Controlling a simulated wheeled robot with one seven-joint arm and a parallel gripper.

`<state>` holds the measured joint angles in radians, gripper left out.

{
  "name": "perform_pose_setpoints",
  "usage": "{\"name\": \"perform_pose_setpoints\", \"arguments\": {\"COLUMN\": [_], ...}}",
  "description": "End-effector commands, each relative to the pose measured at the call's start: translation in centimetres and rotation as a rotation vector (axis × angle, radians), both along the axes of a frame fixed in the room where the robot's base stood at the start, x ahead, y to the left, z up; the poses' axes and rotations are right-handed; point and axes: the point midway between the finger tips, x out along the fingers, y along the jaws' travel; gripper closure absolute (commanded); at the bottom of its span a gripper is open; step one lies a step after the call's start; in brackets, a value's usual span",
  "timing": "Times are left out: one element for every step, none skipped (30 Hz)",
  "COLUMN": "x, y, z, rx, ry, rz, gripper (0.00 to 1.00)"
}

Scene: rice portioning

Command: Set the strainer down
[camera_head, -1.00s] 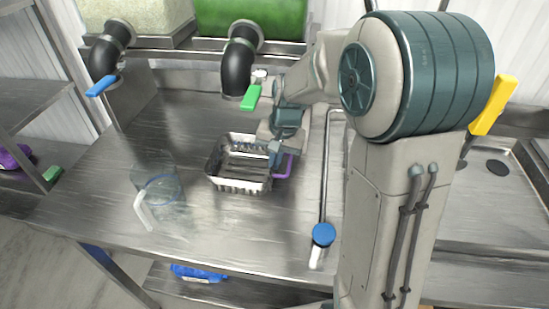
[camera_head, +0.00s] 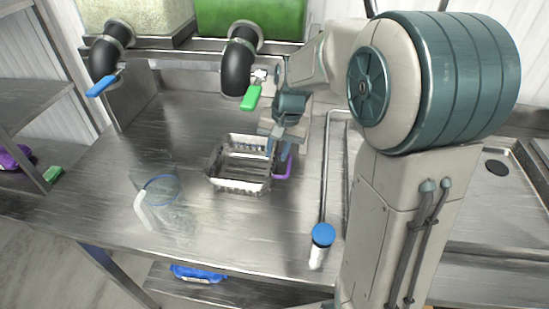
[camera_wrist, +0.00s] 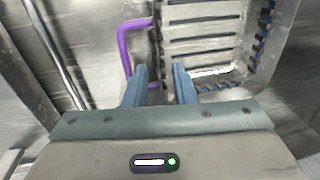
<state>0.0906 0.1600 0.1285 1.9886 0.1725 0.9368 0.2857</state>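The strainer (camera_head: 240,187) is a rectangular metal basket with a purple handle (camera_head: 288,166) on its right side. It appears to rest level on the steel counter (camera_head: 220,230). My gripper (camera_head: 276,146) is at the basket's right edge, beside the handle. In the wrist view, the fingers of my gripper (camera_wrist: 160,75) stand apart, with a gap between them. There the purple handle (camera_wrist: 124,48) is mostly left of the fingers, its lower bar passing partly behind the left one. The slotted strainer (camera_wrist: 200,45) lies ahead and to the right.
A clear container (camera_head: 160,200) with a blue ring and white handle stands to the left. A blue-topped item (camera_head: 323,235) is at the front right, by a metal rail. Spouts with a blue lever (camera_head: 101,86) and green lever (camera_head: 251,97) hang behind.

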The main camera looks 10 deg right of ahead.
Motion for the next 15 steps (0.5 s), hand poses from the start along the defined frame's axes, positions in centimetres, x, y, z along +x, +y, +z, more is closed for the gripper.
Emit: {"name": "perform_pose_setpoints", "arguments": {"x": [0.1,0.0,-0.1,-0.1,-0.1,-0.2,-0.3,-0.3,-0.3,-0.3,-0.3,-0.4,-0.4,-0.4,-0.6], "y": [-0.2,-0.3,-0.5,-0.6,-0.7,-0.8,-0.9,-1.0,-1.1,-1.1,-1.2,-1.3,-1.3,-1.3,-1.4], "z": [1.3,2.0,2.9,3.5,4.1,4.9,5.4,5.9,6.5,6.9,7.2,7.6,7.8,8.0,8.2], "rx": [0.0,0.0,0.0,-0.001,0.0,0.0,0.0,0.0,0.0,0.0,0.0,-0.001,-0.001,-0.001,-0.002], "ry": [-0.006,-0.006,-0.007,-0.005,-0.005,-0.006,-0.004,-0.004,-0.003,-0.003,-0.003,-0.002,-0.002,-0.003,-0.004], "rz": [-0.001,-0.001,-0.001,-0.001,-0.001,-0.001,-0.001,-0.001,-0.001,-0.001,-0.001,0.0,0.0,0.0,0.002], "gripper": [0.76,0.76,0.76,0.76,0.76,0.76,0.76,0.76,0.76,0.76,0.76,0.76,0.76,0.76,0.76]}}
